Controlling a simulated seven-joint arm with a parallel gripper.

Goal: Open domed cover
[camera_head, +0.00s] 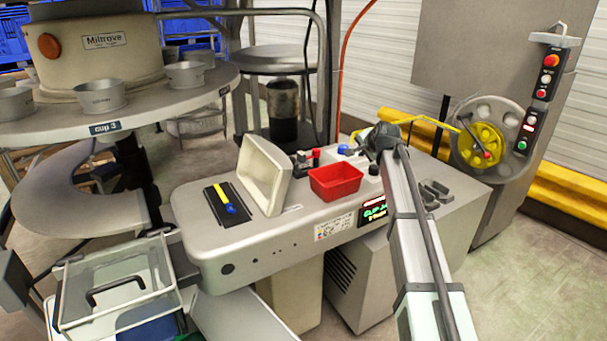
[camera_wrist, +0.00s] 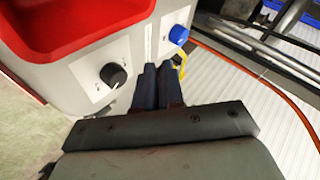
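My gripper (camera_head: 378,140) is over the far right part of the machine, beyond the red tray and well apart from this cover. In the wrist view my gripper's two dark fingers (camera_wrist: 158,68) lie side by side, shut, with nothing visible between them. The cover is out of the wrist view.
The red tray (camera_head: 336,181) sits between cover and arm; its rim (camera_wrist: 85,50) fills the wrist view's upper left. A black knob (camera_wrist: 113,75) and blue knob (camera_wrist: 178,35) are near my fingertips. A clear lidded box (camera_head: 112,290) stands front left, a round table (camera_head: 150,108) behind it.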

